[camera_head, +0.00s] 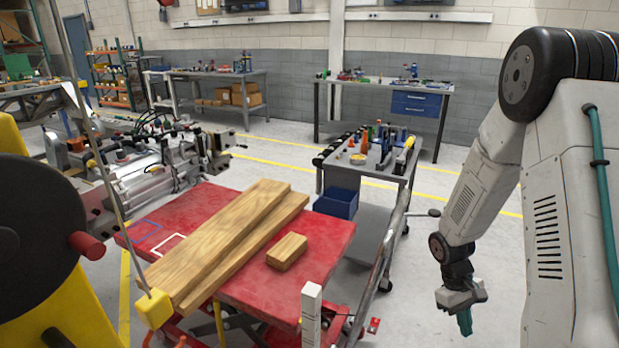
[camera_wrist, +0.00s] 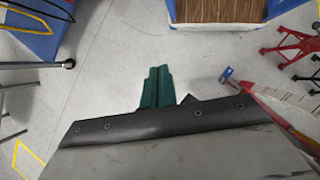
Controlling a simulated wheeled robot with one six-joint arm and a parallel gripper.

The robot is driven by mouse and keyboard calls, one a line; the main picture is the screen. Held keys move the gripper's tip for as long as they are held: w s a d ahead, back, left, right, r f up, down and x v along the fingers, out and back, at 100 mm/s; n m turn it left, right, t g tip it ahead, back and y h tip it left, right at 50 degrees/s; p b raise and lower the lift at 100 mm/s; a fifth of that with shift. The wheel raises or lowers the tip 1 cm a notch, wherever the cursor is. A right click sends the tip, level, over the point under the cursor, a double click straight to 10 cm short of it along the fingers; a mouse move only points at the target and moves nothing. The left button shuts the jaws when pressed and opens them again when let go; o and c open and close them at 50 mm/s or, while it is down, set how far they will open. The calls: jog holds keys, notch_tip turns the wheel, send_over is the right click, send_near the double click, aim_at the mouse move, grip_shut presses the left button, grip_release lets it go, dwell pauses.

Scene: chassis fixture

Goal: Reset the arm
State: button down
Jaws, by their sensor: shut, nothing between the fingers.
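My arm hangs down at the right side of the head view, clear of the red table. My gripper (camera_head: 464,322) is at its lower end, with green fingers pointing down over the floor. In the wrist view the green fingers (camera_wrist: 157,88) lie side by side, shut, with nothing between them. Bare grey floor shows around the fingertips in the wrist view.
A red lift table (camera_head: 325,235) holds long wooden planks (camera_head: 225,240) and a small wood block (camera_head: 287,251). A grey tool cart (camera_head: 375,172) stands behind it, with a blue bin (camera_head: 337,203) beside it. Workbenches line the back wall. Open floor (camera_head: 420,265) lies left of my arm.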

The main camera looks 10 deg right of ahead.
jog(key=s+a+r+t, duration=0.2)
jog(key=s+a+r, duration=0.3)
jog(key=r, duration=0.6)
jog(key=s+a+r+m+t+y, duration=0.1)
jog(key=s+a+r, duration=0.4)
jog(key=r, duration=0.5)
jog(key=s+a+r+m+t+y, duration=0.1)
jog(key=s+a+r+t, duration=0.2)
jog(key=s+a+r, duration=0.3)
notch_tip(320, 180, up, 6)
jog(key=shift+a+f+t, duration=0.2)
jog(key=shift+a+t, duration=0.1)
jog(key=shift+a, duration=0.4)
